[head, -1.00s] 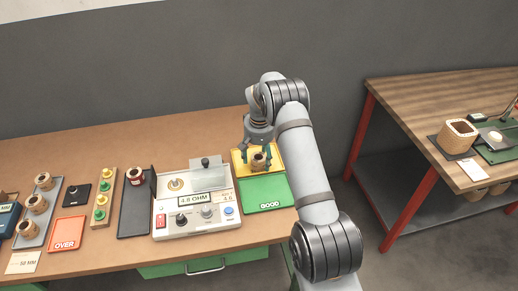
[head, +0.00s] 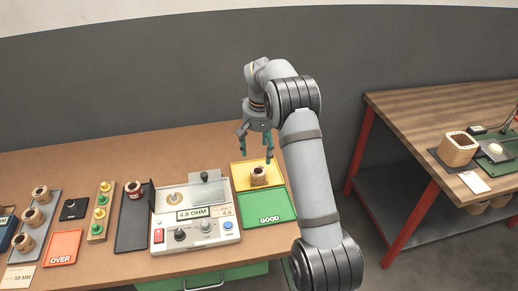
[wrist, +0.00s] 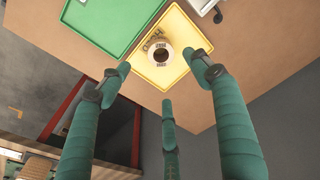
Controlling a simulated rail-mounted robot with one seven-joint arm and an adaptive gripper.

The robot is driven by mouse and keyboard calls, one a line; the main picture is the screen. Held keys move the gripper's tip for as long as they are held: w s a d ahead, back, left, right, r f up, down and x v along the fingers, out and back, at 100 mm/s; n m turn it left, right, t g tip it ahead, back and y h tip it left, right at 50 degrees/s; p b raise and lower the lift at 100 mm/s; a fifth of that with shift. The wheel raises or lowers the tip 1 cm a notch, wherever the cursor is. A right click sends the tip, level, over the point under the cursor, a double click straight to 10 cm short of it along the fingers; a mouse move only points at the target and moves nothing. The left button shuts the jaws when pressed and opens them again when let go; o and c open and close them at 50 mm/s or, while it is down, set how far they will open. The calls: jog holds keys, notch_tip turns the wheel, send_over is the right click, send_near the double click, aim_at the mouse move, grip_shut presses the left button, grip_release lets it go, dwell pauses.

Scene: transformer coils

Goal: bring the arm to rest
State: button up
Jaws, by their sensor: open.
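My gripper (head: 256,143) is open and empty, raised above the back right of the brown bench. In the wrist view its green fingers (wrist: 165,85) are spread apart with nothing between them. Below it a small coil (head: 258,175) stands on the yellow tray (head: 239,183), clear of the fingers. The wrist view also shows the coil (wrist: 160,52) on the yellow tray (wrist: 178,24).
A green GOOD tray (head: 267,207) lies in front of the yellow tray. A white ohm meter (head: 196,229) stands to the left. Several coils and an orange OVER tray (head: 63,248) lie further left. A second table (head: 420,108) stands at right.

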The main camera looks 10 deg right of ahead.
aim_at(259, 171)
jog(key=f, duration=0.7)
jog(key=w+f+p, duration=0.1)
jog(key=f, duration=0.3)
jog(key=shift+w+d+f, duration=0.1)
jog(key=shift+f, duration=0.05)
jog(key=shift+w+f, duration=0.15)
jog(key=shift+f, duration=0.15)
notch_tip(259, 171, up, 4)
jog(key=shift+b, duration=0.65)
jog(key=shift+s+d+r, duration=0.35)
jog(key=shift+s, duration=0.15)
